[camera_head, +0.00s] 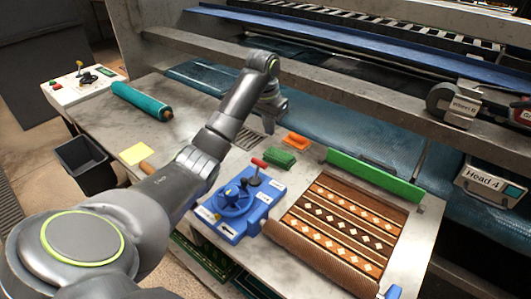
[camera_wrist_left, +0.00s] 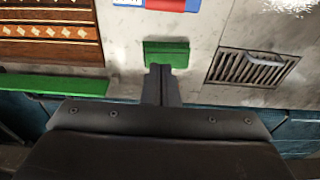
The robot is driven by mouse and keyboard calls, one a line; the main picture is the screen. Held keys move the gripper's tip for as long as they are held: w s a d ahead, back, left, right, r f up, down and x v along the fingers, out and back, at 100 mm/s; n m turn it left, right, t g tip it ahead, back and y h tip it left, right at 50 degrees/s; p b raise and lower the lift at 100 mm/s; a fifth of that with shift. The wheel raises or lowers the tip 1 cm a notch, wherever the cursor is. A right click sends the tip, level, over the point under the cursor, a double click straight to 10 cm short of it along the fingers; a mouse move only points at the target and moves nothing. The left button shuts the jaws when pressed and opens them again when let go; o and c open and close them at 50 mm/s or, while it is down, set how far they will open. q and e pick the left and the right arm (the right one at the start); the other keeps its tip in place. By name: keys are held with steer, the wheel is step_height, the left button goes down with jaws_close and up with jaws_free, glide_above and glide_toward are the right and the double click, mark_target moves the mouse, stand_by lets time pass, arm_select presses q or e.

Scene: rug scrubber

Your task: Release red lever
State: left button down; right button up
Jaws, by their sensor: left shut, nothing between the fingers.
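The red lever (camera_head: 258,163) has a red grip on a dark stem and stands at the back of a blue control box (camera_head: 273,186) on the table. The box also carries a round blue handwheel (camera_head: 231,201). My left gripper (camera_head: 273,116) is beyond the box, pointing down and apart from the lever. In the left wrist view its fingers (camera_wrist_left: 160,72) are shut and empty, at the edge of a green block (camera_wrist_left: 166,52). A red patch (camera_wrist_left: 166,4) beside blue and white shows at the top edge of that view. My right gripper is in neither view.
A green brush-like block (camera_head: 279,158) and an orange one (camera_head: 296,141) lie behind the box. A patterned rug (camera_head: 345,225) with a green bar (camera_head: 374,178) lies to the right. A metal grate (camera_wrist_left: 250,67) is set in the table. The blue machine is behind.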

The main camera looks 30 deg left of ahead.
mark_target(257, 170)
arm_select(q)
steer(key=f, duration=0.3)
steer(key=s+f+p, duration=0.1)
steer(key=f, duration=0.2)
steer(key=s+f+p, duration=0.1)
steer(key=f, duration=0.2)
steer(key=shift+s+a+f, duration=0.1)
steer(key=shift+s, duration=0.1)
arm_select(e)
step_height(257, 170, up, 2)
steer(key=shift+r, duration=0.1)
arm_select(q)
steer(key=shift+w, duration=0.1)
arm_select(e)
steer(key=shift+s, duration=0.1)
